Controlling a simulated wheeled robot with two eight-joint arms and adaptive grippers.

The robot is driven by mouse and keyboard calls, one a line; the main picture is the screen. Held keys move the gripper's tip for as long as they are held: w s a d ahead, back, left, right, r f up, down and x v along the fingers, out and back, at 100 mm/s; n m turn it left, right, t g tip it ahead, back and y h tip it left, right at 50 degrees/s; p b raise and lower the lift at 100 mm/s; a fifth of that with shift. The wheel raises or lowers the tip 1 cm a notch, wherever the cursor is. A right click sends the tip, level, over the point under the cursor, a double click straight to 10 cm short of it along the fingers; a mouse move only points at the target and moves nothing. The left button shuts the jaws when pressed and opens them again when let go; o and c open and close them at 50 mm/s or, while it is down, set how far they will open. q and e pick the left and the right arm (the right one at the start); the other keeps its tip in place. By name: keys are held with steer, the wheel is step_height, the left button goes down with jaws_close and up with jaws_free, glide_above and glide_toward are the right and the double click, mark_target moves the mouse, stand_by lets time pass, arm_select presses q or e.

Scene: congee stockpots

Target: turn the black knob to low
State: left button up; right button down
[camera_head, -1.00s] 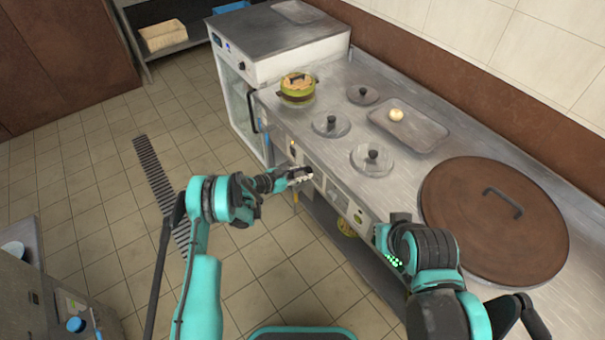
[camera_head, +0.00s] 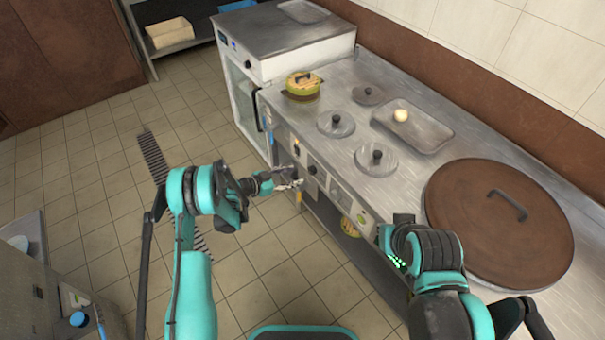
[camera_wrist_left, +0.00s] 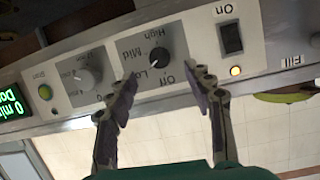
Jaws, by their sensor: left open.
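The black knob (camera_wrist_left: 160,58) is on the stove's front panel, with Off, Low, Mid and High printed around it, upside down in the left wrist view. Its pale mark seems to face the Mid side, but it is small. My left gripper (camera_wrist_left: 164,82) is open, its two fingers apart just below the knob in that view, with a finger towards each side and nothing between them. In the head view the left gripper (camera_head: 291,184) is in front of the counter's panel. My right arm is folded at the right; its gripper is not visible.
The steel counter carries lidded pots, a tray (camera_head: 440,139) and a large brown lid (camera_head: 470,220). The tiled floor is open at left.

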arm_select(q)
steer(key=shift+v, duration=2.4)
steer(key=shift+r, duration=0.1)
steer(key=s+r+n+g+y, duration=0.1)
steer(key=s+r+n+y, duration=0.3)
steer(key=r, duration=0.6)
steer(key=s+r+n+y, duration=0.2)
steer(key=s+r, duration=0.4)
steer(key=r, duration=0.5)
steer(key=s+a+r+n+y, duration=0.2)
steer(key=s+a+n+y, duration=0.1)
steer(key=s, duration=0.8)
steer(key=s+a+r+n+y, duration=0.2)
steer(key=s+a, duration=0.3)
steer(key=s, duration=0.7)
steer(key=shift+s+n+y, duration=0.2)
steer(key=shift+n+y, duration=0.3)
